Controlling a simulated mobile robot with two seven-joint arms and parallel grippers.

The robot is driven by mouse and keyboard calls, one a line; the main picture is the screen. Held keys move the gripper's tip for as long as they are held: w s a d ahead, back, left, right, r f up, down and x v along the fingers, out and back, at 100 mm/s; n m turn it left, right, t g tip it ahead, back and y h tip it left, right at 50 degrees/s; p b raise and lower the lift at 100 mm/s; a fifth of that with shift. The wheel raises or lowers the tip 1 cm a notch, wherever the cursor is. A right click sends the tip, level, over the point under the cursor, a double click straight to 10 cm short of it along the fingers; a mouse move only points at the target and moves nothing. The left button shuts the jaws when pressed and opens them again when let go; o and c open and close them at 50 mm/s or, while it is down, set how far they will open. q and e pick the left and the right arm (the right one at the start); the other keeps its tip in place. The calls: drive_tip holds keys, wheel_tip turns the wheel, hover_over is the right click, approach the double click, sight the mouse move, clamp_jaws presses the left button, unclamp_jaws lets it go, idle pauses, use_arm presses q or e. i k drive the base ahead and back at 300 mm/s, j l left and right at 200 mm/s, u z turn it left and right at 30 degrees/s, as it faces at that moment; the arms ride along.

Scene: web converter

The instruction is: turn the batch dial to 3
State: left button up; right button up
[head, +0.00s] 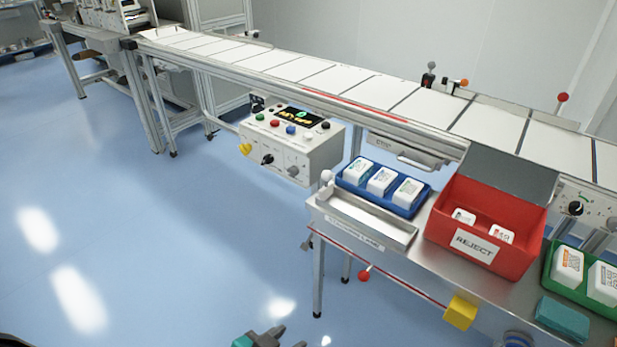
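A white control box (295,143) hangs under the conveyor, left of centre. A black pointer knob (267,159) is on its front, with a yellow knob (245,149) to the left. Another black dial (575,208) with marks around it is on a pale panel at the right edge. The dial labels are too small to read, so I cannot tell which one is the batch dial or its setting. A dark gripper with a teal part, seemingly my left gripper (268,337), shows at the bottom edge, far from both dials and partly cut off. My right gripper is not in view.
A steel bench carries a blue tray (347,188) of white packs, an open red REJECT bin (437,226) and a green tray (550,262). The blue floor (180,230) is clear at left.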

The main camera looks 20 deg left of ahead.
sight(293, 171)
drive_tip(key=i+j+z, duration=0.1)
drive_tip(key=j, duration=0.75)
drive_tip(key=i+j+z, duration=0.15)
drive_tip(key=i+j, duration=0.15)
drive_tip(key=j, duration=0.6)
drive_tip(key=i+j+z, duration=0.1)
drive_tip(key=j, duration=0.8)
drive_tip(key=i+j+z, duration=0.15)
drive_tip(key=j, duration=0.75)
drive_tip(key=j+z, duration=0.1)
drive_tip(key=j, duration=0.8)
drive_tip(key=i, duration=0.05)
